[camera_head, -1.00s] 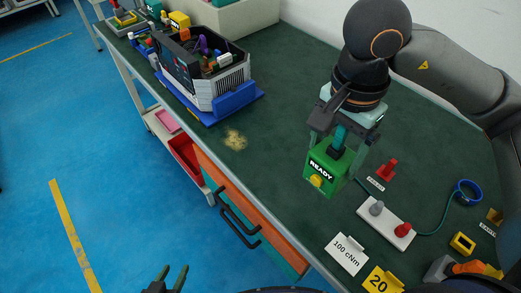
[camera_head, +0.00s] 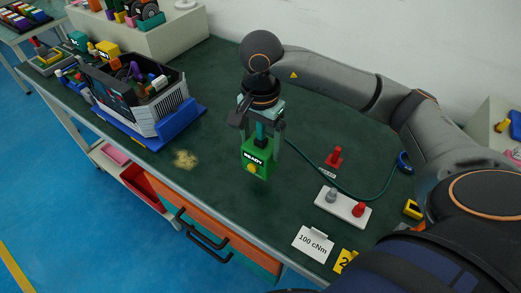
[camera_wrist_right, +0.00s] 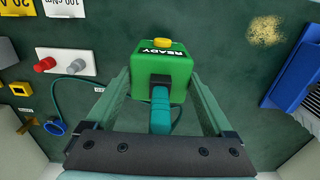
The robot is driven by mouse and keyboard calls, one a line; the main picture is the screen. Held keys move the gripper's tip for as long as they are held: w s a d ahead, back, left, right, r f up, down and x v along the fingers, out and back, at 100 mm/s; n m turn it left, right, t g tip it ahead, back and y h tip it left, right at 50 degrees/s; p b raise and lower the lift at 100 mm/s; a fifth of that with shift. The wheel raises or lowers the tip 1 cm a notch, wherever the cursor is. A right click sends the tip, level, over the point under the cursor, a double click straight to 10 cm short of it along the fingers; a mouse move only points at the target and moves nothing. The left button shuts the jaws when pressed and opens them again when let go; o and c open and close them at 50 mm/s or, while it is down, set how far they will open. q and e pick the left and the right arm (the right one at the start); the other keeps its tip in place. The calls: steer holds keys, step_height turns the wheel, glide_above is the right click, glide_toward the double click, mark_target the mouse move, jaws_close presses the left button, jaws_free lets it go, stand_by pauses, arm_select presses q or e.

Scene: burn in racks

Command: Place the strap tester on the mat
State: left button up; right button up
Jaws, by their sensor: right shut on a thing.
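The strap tester is a green box marked READY with a yellow button and a teal handle (camera_head: 256,160). It also shows in the wrist view (camera_wrist_right: 162,65). My right gripper (camera_head: 262,138) points down and is shut on the tester, with its fingers on either side; it also shows in the wrist view (camera_wrist_right: 160,90). The tester is upright over the dark green mat-like bench top (camera_head: 225,110); I cannot tell whether its bottom touches. A green cord runs right to a blue strap ring (camera_head: 404,163). My left gripper is out of view.
A white plate with grey and red posts (camera_head: 343,208) and a red stand (camera_head: 334,157) are right of the tester. A 100 cNm card (camera_head: 313,243) lies near the front edge. A grey bin on a blue base (camera_head: 184,124) stands left. A tan patch (camera_head: 186,159) marks open bench.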

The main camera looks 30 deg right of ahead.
mark_target(261, 151)
steer(key=shift+w+d+f, duration=0.3)
steer(key=shift+w+f, duration=0.1)
steer(key=shift+f, duration=0.25)
steer(key=shift+w+d+f, duration=0.3)
steer(key=shift+w+f, duration=0.1)
steer(key=shift+f, duration=1.75)
steer(key=shift+f, duration=0.25)
steer(key=o, duration=1.3)
steer(key=shift+r, duration=0.1)
steer(key=shift+r, duration=0.1)
step_height(261, 151, up, 12)
steer(key=shift+r, duration=0.1)
